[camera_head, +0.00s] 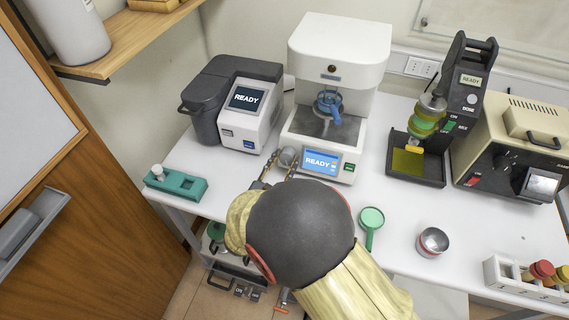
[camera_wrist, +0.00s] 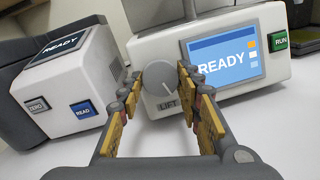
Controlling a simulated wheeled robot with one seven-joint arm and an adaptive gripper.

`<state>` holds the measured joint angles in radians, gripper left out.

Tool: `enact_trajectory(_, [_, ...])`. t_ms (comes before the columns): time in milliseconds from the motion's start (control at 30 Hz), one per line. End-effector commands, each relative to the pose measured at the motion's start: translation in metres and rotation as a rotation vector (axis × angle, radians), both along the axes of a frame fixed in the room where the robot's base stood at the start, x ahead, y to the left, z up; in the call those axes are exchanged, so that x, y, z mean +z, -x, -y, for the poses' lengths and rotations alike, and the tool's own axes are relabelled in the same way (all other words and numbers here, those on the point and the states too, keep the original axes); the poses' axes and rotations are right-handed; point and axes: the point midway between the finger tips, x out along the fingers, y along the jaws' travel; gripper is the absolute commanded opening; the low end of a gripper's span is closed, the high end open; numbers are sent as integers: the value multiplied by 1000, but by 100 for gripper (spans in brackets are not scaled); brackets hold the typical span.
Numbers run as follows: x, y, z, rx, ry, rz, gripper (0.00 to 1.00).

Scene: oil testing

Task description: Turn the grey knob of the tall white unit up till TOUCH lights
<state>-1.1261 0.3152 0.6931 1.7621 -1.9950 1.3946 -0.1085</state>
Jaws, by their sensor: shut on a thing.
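The tall white unit (camera_head: 338,45) stands at the back of the bench. Its blue screen (camera_head: 321,163) reads READY, also in the wrist view (camera_wrist: 222,60). The round grey knob (camera_wrist: 158,77) sits on its front, left of the screen, above a LIFT label; its pale mark points down and slightly right. The knob also shows in the head view (camera_head: 288,156). My gripper (camera_wrist: 160,80) has one yellow-padded finger on each side of the knob and is shut on it. My wrist hides part of the bench in the head view (camera_head: 285,163).
A grey-and-white device (camera_head: 243,105) with a READY screen stands close on the left. A teal block (camera_head: 180,186) lies at the left edge. A green magnifier (camera_head: 371,220) and a small metal cup (camera_head: 433,241) lie at right. A dark tester (camera_head: 466,85) stands behind them.

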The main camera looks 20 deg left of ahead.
Motion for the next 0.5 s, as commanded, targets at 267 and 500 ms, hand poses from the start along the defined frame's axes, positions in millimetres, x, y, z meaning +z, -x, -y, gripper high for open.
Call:
enact_trajectory(267, [0,0,0,1,2,-1,38])
enact_trajectory(500, [0,0,0,1,3,-1,52])
